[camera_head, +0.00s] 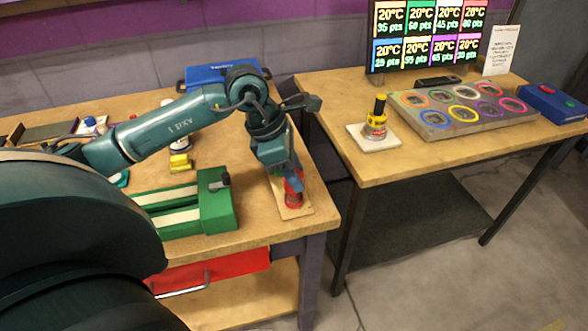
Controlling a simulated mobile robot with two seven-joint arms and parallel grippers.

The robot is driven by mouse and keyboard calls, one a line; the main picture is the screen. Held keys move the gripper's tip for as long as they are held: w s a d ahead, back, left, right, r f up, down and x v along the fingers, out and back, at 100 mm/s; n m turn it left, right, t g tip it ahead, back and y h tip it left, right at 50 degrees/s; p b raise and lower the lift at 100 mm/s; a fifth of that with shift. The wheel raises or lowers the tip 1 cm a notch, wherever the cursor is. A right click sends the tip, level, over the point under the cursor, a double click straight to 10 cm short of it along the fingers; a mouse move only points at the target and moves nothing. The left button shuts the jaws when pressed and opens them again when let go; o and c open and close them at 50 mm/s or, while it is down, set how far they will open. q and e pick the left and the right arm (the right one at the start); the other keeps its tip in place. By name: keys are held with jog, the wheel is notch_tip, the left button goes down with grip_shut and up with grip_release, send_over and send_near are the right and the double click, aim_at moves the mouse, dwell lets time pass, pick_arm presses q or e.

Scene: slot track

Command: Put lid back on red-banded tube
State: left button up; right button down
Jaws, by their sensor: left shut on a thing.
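The red-banded tube (293,201) stands upright on a small wooden board (297,213) near the right front of the left table. My left gripper (294,185) points down at the top of this tube. It is shut, apparently on the lid, which its fingers and wrist hide. I cannot tell whether the lid touches the tube. My right gripper is not in view.
A green box-like fixture with pale slots (219,205) lies left of the tube. A yellow block (180,163) and blue case (213,74) are farther back. The right table holds a yellow-banded tube (376,128), a panel with coloured rings (462,112) and a blue box (552,105).

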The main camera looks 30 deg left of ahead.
pick_arm(q)
jog(key=o, duration=1.5)
jog(key=shift+r, duration=0.1)
jog(key=shift+r+p, duration=2.15)
jog(key=shift+r, duration=1.3)
jog(key=shift+c, duration=0.5)
grip_shut()
